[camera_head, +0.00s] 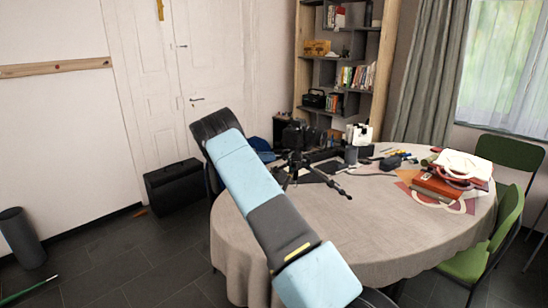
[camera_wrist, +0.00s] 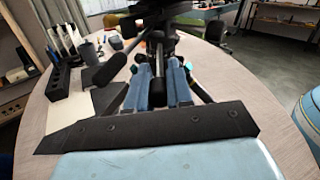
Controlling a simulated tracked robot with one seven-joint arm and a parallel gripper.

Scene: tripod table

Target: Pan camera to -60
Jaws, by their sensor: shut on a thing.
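A black camera (camera_head: 296,137) sits on a small black tripod (camera_head: 298,165) on the round table, partly behind my arm. In the wrist view the dark tripod head (camera_wrist: 158,18) fills the top middle, with the camera cropped or hard to make out. My gripper (camera_wrist: 160,78) has blue fingers shut on a black handle (camera_wrist: 157,58) that runs towards the tripod head. A thick dark grip (camera_wrist: 104,70) sticks out to the left, apart from the fingers. In the head view my gripper is hidden behind my own arm.
The cloth-covered table (camera_head: 350,215) is bare at its front. Red books and a white bag (camera_head: 465,163) lie at its right. Green chairs (camera_head: 470,262) stand at the right. A black case (camera_head: 175,186) stands by the door. A holder with tools (camera_wrist: 65,68) is left in the wrist view.

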